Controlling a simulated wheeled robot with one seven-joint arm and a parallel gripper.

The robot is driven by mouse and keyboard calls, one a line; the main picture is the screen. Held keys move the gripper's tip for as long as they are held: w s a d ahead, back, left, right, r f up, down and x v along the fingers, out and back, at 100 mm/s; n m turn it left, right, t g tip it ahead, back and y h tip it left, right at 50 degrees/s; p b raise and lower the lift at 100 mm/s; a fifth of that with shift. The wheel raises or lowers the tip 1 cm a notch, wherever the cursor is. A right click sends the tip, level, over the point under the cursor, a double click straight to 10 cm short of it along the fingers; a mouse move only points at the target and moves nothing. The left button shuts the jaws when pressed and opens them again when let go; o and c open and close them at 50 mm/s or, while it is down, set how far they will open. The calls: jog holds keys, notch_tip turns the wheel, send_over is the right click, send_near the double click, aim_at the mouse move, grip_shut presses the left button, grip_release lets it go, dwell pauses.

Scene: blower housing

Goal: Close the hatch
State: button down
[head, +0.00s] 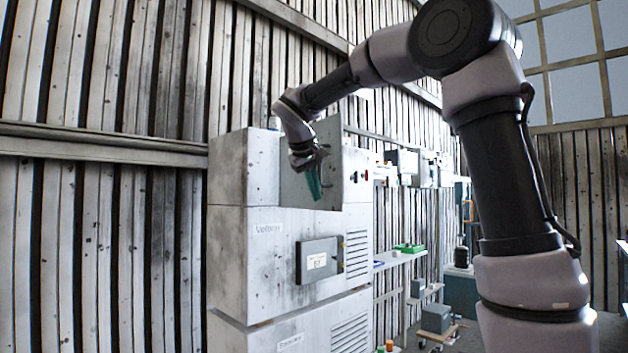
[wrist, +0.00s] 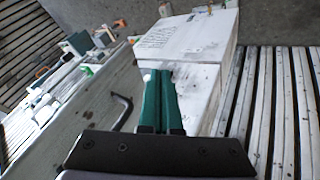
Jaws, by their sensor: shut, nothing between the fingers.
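The blower housing (head: 235,250) is a tall, worn light-grey cabinet in the head view. A plain grey panel, which looks like the hatch (head: 333,135), stands up at its upper part, with its top edge above the housing's right section. It appears to stand open; its hinge side is unclear. In the wrist view a grey panel (wrist: 85,118) with a dark bent handle (wrist: 122,112) lies left of the fingers. My gripper (head: 315,190) has green fingers, shut and empty, pointing down in front of the panel. In the wrist view the fingers (wrist: 160,80) lie together, right of the handle; contact is unclear.
A dark labelled plate (head: 318,261) sits on the housing front beside vents. Shelves with small items, including a green tray (head: 409,248), stand to the right. A small cart (head: 436,322) is on the floor. A slatted wall (head: 95,240) runs behind.

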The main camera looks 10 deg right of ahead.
jog(key=shift+w+d+f, duration=0.45)
jog(key=shift+w+d, duration=0.1)
jog(key=shift+d, duration=0.25)
jog(key=shift+w+d+f, duration=0.45)
jog(key=shift+w+d, duration=0.1)
jog(key=shift+d, duration=0.3)
jog(key=shift+w+d+f, duration=0.45)
jog(key=shift+w+d, duration=0.1)
jog(key=shift+d, duration=0.25)
